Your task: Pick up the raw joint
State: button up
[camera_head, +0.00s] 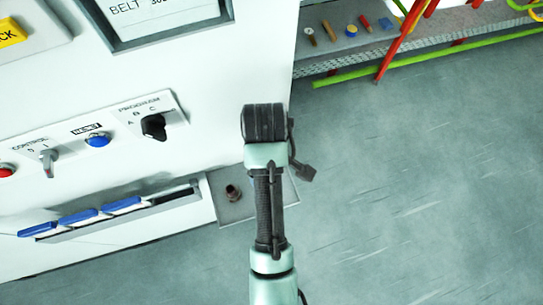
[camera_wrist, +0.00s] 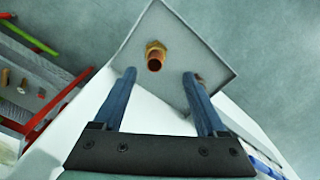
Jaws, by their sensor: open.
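A small copper-brown joint with a brass hex collar, which looks like the raw joint (camera_wrist: 155,57), stands on a grey square plate (camera_wrist: 185,30) in the wrist view. In the head view the joint (camera_head: 233,192) is a small dark brown piece on the plate (camera_head: 232,212) beside the white machine. My gripper (camera_wrist: 160,75) is open, with its two blue fingers apart and nothing between them. The joint appears beyond the fingertips, between their lines; the exact gap cannot be told. A small brownish spot shows at the right fingertip. My arm hides part of the plate in the head view.
The white machine panel (camera_head: 120,60), with knobs and a blue button, stands left of my arm. Blue-edged items (camera_head: 80,216) sit in its slot. A grey belt (camera_head: 350,45) with several small pieces and red and green rails lies at the upper right. The floor at right is clear.

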jog(key=shift+f, duration=0.6)
jog(key=shift+w+d+f+p, duration=0.15)
jog(key=shift+f+p, duration=0.1)
jog(key=shift+f, duration=0.65)
jog(key=shift+s+d+f+p, duration=0.1)
jog(key=shift+d+f+p, duration=0.15)
jog(key=shift+f, duration=0.6)
jog(key=shift+w+d+f+p, duration=0.1)
jog(key=shift+f+p, duration=0.2)
jog(key=shift+f, duration=0.6)
grip_shut()
